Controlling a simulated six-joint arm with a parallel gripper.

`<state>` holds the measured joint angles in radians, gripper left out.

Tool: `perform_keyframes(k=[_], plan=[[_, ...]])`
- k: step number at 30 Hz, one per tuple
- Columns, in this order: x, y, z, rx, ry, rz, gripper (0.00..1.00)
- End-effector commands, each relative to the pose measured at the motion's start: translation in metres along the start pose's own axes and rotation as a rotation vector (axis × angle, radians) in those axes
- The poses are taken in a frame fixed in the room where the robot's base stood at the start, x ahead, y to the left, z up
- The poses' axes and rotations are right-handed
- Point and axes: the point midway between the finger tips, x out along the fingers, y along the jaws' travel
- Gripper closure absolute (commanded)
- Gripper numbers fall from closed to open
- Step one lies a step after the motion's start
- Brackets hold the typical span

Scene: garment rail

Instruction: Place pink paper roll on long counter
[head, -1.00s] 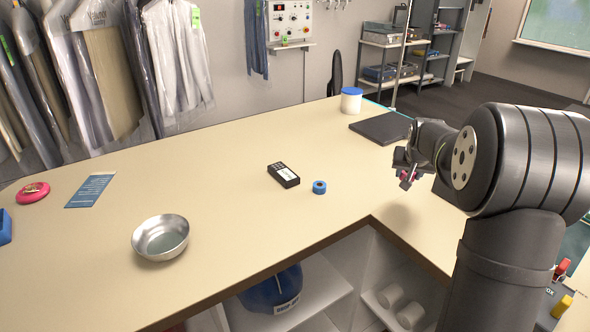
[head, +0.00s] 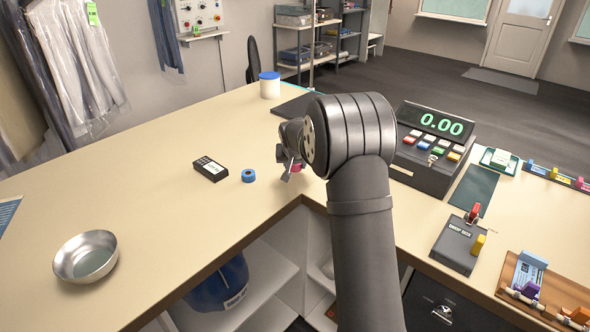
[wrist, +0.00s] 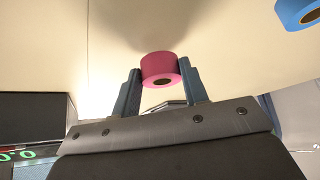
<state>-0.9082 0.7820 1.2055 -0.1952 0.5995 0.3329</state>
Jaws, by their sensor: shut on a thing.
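My gripper (wrist: 160,85) is shut on the pink paper roll (wrist: 158,66), which sits between its two fingers in the wrist view. In the head view a bit of the pink roll (head: 296,168) shows beneath my gripper (head: 290,167), mostly hidden by the fingers. The roll is over the beige long counter (head: 170,190), near its inner corner. I cannot tell whether the roll touches the counter top. A blue roll (head: 248,175) lies on the counter to the left of my gripper; it also shows at the wrist view's top right (wrist: 298,10).
A black handheld device (head: 210,169) and a metal bowl (head: 86,257) stand on the counter to the left. A white tub (head: 270,85) and a dark flat pad (head: 298,106) are behind. A cash register (head: 432,150) is at right. The counter's left middle is mostly clear.

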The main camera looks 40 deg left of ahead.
Motion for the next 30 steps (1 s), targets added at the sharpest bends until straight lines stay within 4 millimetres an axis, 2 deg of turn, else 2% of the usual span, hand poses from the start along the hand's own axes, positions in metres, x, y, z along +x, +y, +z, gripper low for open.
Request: perform_keyframes(k=[4,15,16,19,30], plan=[[0.017,0.000,0.011,0.001,-0.002,0.000,0.81],[0.021,0.000,0.014,0.001,-0.001,0.000,0.81],[0.021,0.000,0.014,0.000,-0.001,0.000,0.56],[0.021,0.000,0.014,0.000,-0.001,0.000,0.38],[0.015,0.000,0.011,0.000,0.001,0.000,0.38]])
